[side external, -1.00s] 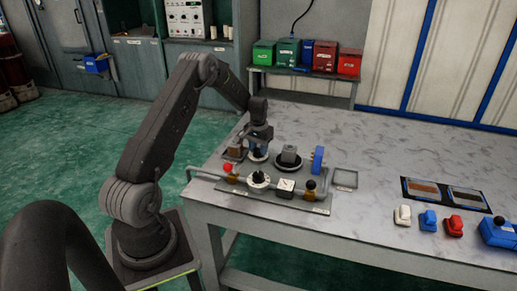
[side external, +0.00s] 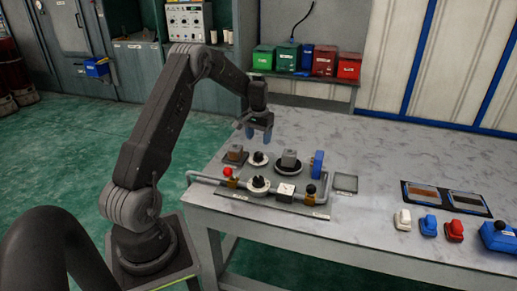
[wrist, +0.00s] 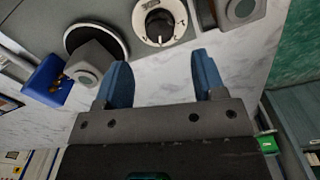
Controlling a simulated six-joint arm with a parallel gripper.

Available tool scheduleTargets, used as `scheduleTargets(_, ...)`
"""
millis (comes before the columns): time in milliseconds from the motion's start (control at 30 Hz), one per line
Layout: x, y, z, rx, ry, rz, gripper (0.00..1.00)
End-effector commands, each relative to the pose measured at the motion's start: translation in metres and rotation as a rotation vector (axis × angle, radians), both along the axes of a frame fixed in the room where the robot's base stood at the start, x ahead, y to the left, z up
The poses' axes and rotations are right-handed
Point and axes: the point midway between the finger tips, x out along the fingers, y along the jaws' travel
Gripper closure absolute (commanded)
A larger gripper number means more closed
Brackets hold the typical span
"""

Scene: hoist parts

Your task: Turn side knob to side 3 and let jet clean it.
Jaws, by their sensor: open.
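A black knob on a white dial (side external: 258,158) stands at the back of the grey panel. It also shows in the wrist view (wrist: 158,22), top middle, its markings too small to read. A grey block (side external: 289,157) sits on a round black turntable with a pale rim (side external: 281,168). To its right is an upright blue part (side external: 318,163), which shows brass nozzles in the wrist view (wrist: 45,82). My gripper (side external: 258,134) is open and empty, above and apart from the back knob. Its blue fingers (wrist: 160,72) show nothing between them but table.
A second black knob on a white dial (side external: 258,185) is at the panel's front, beside a grey pipe (side external: 208,176) and a red knob (side external: 227,171). A brownish block (side external: 235,154) stands left of the back knob. Free table lies behind the panel.

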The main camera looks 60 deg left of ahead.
Motion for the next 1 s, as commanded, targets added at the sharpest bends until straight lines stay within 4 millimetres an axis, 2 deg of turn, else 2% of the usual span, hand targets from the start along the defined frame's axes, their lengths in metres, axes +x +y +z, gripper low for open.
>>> scheduleTargets(33,0.001,0.000,0.013,0.003,-0.004,0.000,0.37)
scheduleTargets(100,0.001,0.000,0.028,0.003,-0.003,0.000,0.37)
scheduleTargets(333,0.000,0.000,0.060,0.001,-0.002,0.000,0.37)
scheduleTargets(533,0.000,0.000,0.067,-0.001,0.001,0.000,0.37)
scheduleTargets(1000,0.000,0.000,0.067,-0.001,0.001,0.000,0.37)
